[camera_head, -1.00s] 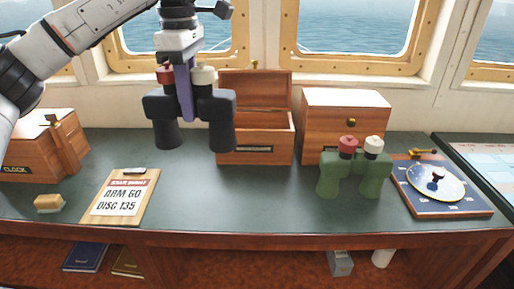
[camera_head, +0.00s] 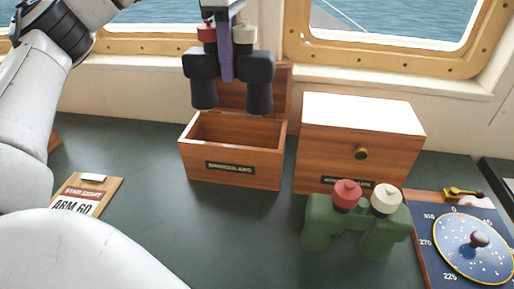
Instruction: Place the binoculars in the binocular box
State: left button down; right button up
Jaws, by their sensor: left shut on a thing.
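Black binoculars (camera_head: 259,77) with one red and one white eyepiece hang upright in my left gripper (camera_head: 226,60), which is shut on their middle. They are held above the back left of an open wooden box (camera_head: 231,168) labelled BINOCULARS. The box's lid (camera_head: 283,88) stands raised behind, partly hidden by the binoculars. The box interior that shows looks empty. Green binoculars (camera_head: 358,222), also with a red and a white eyepiece, stand on the desk to the front right. My right gripper is not seen.
A closed wooden box (camera_head: 360,135) with a brass knob stands right of the open box. A blue dial board (camera_head: 473,245) lies at the right. A clipboard (camera_head: 88,192) lies at the left. The window wall is close behind.

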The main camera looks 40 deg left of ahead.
pick_arm(q)
jog(key=shift+w+r, duration=0.15)
jog(key=shift+w, duration=0.15)
jog(key=shift+w+f, duration=0.1)
jog(key=shift+f, duration=0.15)
notch_tip(320, 180, down, 14)
jog(key=b, duration=0.5)
jog(key=shift+r, duration=0.1)
jog(key=shift+f, duration=1.75)
jog(key=shift+f, duration=0.1)
